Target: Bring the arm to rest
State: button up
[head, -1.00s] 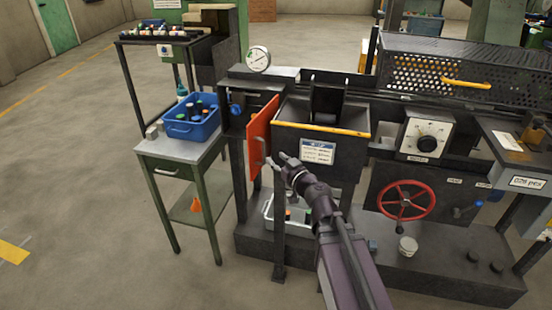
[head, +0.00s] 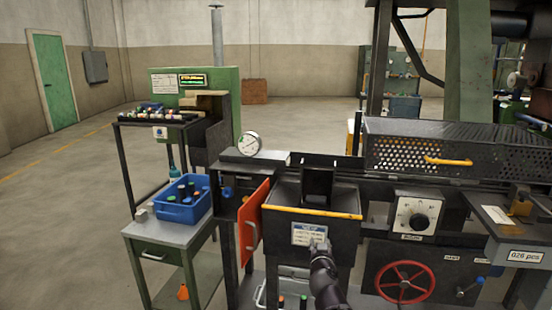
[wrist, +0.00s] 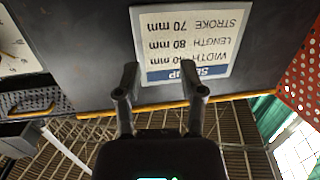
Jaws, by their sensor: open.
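My gripper (head: 318,245) is in front of the dark furnace box, just below and over the edge of its small setup label (head: 309,234). In the wrist view my gripper (wrist: 161,82) shows two fingers spread apart with nothing between them. The label (wrist: 195,40) appears upside down beyond the fingertips, reading width, length and stroke. My arm comes up from the bottom of the head view. Whether the fingers touch the panel cannot be told.
An orange door (head: 253,222) stands swung open left of the box. A blue bin (head: 183,208) of bottles sits on a side table (head: 150,235). A red handwheel (head: 405,282) and a dial (head: 418,222) are at right. Open floor lies at left.

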jog(key=s+d+f+m+g+h, duration=0.25)
jog(key=s+d+f+g, duration=0.35)
jog(key=d+f+g, duration=0.3)
jog(key=s+a+f+n+g+y, duration=0.2)
jog(key=s+a+f+g, duration=0.15)
jog(key=s+f, duration=0.3)
jog(key=s+a+n+g+y+p, duration=0.1)
jog(key=s+a+n+g+y, duration=0.1)
jog(key=s+g, duration=0.35)
notch_tip(320, 180, up, 15)
jog(key=s+t+p, duration=0.1)
jog(key=p, duration=1.4)
jog(key=shift+m, duration=0.25)
dwell(0.4)
